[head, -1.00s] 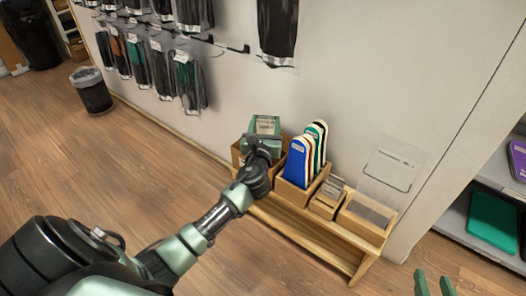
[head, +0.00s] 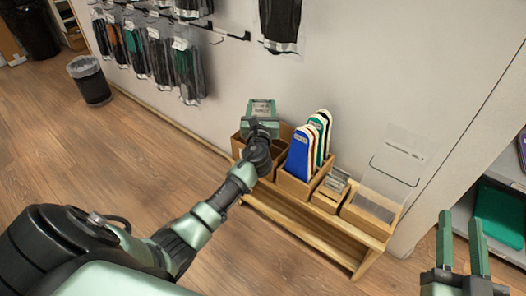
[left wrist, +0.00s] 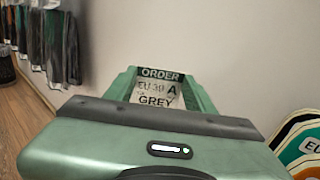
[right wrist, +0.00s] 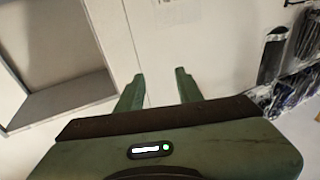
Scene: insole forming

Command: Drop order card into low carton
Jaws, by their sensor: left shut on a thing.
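The order card (left wrist: 158,88) is grey and white with the printed words ORDER, EU 39 A and GREY. My left gripper (head: 262,106) is shut on it and holds it above a brown carton (head: 238,147) at the left end of the wooden bench. The arm hides part of that carton. A shallow carton (head: 368,222) stands at the bench's right end; I cannot tell which is the low carton. My right gripper (head: 461,218) is open and empty at the right; its fingers also show in the right wrist view (right wrist: 158,88).
A carton (head: 293,186) of blue, green, black and white insoles (head: 299,156) stands mid-bench. Beside it is a small box (head: 326,202) of cards. A clear sheet (head: 392,178) rises behind the right carton. The wooden bench (head: 310,234) stands against the wall.

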